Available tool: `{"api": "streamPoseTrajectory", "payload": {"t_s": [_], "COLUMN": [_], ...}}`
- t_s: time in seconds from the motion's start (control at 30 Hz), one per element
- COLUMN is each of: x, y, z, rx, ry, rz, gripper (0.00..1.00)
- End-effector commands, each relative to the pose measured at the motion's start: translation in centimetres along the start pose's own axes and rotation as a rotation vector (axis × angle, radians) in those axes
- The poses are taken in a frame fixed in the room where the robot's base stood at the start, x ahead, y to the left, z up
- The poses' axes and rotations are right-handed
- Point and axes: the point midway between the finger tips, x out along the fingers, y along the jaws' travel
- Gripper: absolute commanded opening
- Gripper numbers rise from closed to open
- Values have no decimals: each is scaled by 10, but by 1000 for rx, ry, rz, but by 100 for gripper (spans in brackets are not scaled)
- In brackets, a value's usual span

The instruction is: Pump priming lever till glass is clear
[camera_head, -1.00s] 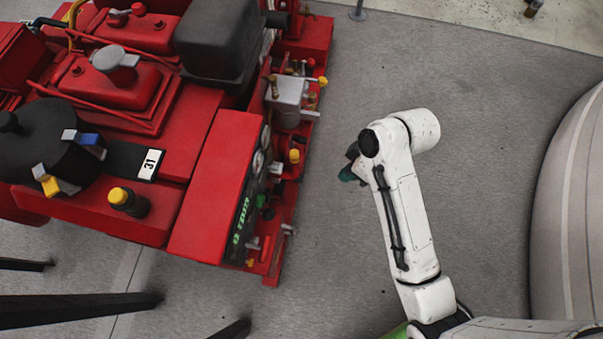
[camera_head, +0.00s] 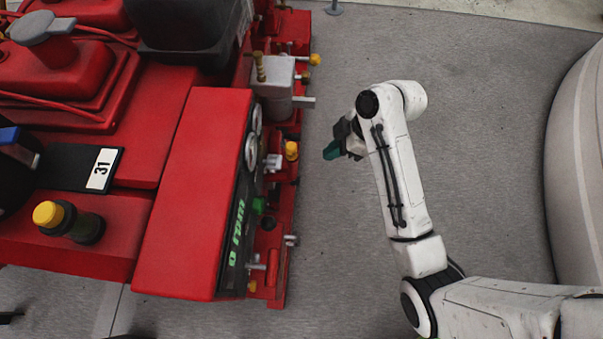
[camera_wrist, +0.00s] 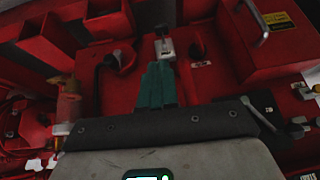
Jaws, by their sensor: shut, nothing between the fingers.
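The red pumpset fills the left of the head view, with its sloped panel cover (camera_head: 190,190) on the near side. Small fittings line its right side, including a grey canister (camera_head: 273,85) with a short bar sticking out right. I cannot tell for sure which fitting is the priming lever, and no glass can be made out. My gripper (camera_head: 331,151) has teal fingers pointing left toward the pumpset, across a gap of bare floor. In the wrist view its fingers (camera_wrist: 158,82) are shut and empty, below a small white-and-black fitting (camera_wrist: 164,45) on red housing.
A yellow-capped knob (camera_head: 291,150) and a metal stub (camera_head: 291,240) stick out of the pumpset's right side. A large pale rounded tank (camera_head: 582,180) stands at the right edge.

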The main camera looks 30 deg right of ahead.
Motion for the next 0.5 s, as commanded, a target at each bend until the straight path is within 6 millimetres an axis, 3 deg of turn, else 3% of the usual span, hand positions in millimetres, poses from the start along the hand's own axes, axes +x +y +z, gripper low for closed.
{"api": "streamPoseTrajectory", "payload": {"t_s": [0.27,0.5], "x": [12,56], "y": [0,0], "z": [2,3], "rx": [2,0], "ry": [-1,-2], "rz": [-2,-3], "gripper": [0,0]}}
